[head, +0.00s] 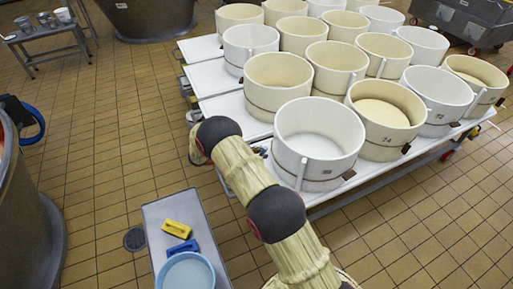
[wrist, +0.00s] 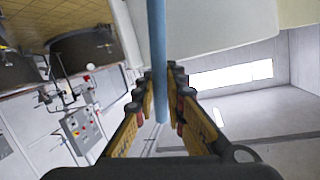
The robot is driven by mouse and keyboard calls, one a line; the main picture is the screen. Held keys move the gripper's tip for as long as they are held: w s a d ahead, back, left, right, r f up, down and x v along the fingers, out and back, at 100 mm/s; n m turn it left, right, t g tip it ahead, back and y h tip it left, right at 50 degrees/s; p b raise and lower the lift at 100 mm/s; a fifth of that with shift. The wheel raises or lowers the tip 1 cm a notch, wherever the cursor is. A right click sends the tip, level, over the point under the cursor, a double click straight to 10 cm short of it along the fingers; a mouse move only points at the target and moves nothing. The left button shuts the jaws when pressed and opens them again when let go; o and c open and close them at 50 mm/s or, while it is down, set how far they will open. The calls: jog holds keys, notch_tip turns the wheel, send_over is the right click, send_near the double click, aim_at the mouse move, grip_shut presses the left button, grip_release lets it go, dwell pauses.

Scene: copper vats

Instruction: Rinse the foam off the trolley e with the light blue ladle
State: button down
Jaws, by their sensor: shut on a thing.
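In the wrist view my gripper (wrist: 163,85) is shut on the light blue ladle (wrist: 158,50), whose straight handle runs up between the fingers. The ladle's bowl is out of that view, and I cannot pick out the ladle in the head view. In the head view my arm reaches toward the near left corner of white trolleys (head: 226,76) standing side by side, loaded with cream and white tubs (head: 318,140). I cannot tell which is trolley e, and no foam is clearly visible. A light blue bucket (head: 187,273) stands on a grey bench at the bottom.
A yellow block (head: 176,229) and a blue block (head: 182,249) lie beside the bucket on the grey bench (head: 160,211). A copper vat (head: 35,225) stands at the left edge. A small table (head: 45,33) is at the back left. The tiled floor between is open.

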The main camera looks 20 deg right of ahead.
jog(key=shift+s+d+f+m+t+y+b, duration=1.3)
jog(key=shift+s+f+b, duration=1.15)
jog(key=shift+f, duration=1.55)
jog(key=shift+s+d+f+m+t+y+b, duration=1.15)
jog(key=shift+s+d+f+b, duration=0.8)
jog(key=shift+f+b, duration=1.5)
jog(key=shift+s+d+f+m+t+y+b, duration=1.2)
jog(key=shift+s+f+b, duration=1.05)
jog(key=shift+f, duration=2.25)
jog(key=shift+s+d+f+t+y, duration=0.1)
jog(key=shift+s+f+t+y, duration=0.05)
jog(key=shift+f+t+y, duration=0.45)
